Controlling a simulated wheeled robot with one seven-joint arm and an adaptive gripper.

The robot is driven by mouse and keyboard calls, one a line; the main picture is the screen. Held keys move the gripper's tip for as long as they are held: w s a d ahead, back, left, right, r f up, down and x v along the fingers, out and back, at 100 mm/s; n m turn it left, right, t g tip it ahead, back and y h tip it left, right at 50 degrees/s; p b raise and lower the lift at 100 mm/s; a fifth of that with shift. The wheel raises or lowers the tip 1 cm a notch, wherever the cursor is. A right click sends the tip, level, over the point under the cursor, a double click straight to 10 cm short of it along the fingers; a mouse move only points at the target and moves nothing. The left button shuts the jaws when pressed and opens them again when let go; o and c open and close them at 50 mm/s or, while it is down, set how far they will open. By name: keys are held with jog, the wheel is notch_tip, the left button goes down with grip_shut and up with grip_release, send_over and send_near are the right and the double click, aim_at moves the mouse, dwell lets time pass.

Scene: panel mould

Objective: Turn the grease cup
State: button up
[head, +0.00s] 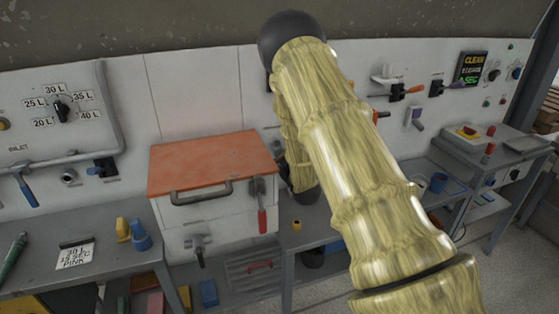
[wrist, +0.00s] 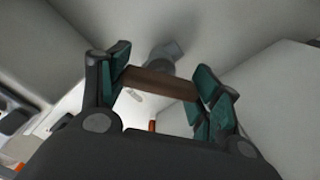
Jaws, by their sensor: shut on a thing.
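My gripper (wrist: 163,88) is shut on a brown bar (wrist: 158,82) in the wrist view, with one green-padded finger at each end of it. A grey stem (wrist: 163,58) rises behind the bar towards a pale wall. The bar looks like the cross handle of the grease cup, but the cup's body is mostly hidden behind it. In the head view my own arm covers the middle of the panel, and neither the gripper's fingertips nor the grease cup can be made out there.
A white box with an orange lid (head: 215,160) stands left of my arm, with a red-handled lever (head: 261,207) on its front. A grey bench (head: 100,255) carries a yellow and a blue piece. Pale walls stand close around the gripper in the wrist view.

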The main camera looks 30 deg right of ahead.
jog(key=shift+n, duration=0.4)
jog(key=o, duration=1)
jog(key=shift+s, duration=0.1)
jog(key=v, duration=1.1)
jog(key=shift+s+a, duration=0.2)
jog(key=shift+s, duration=0.2)
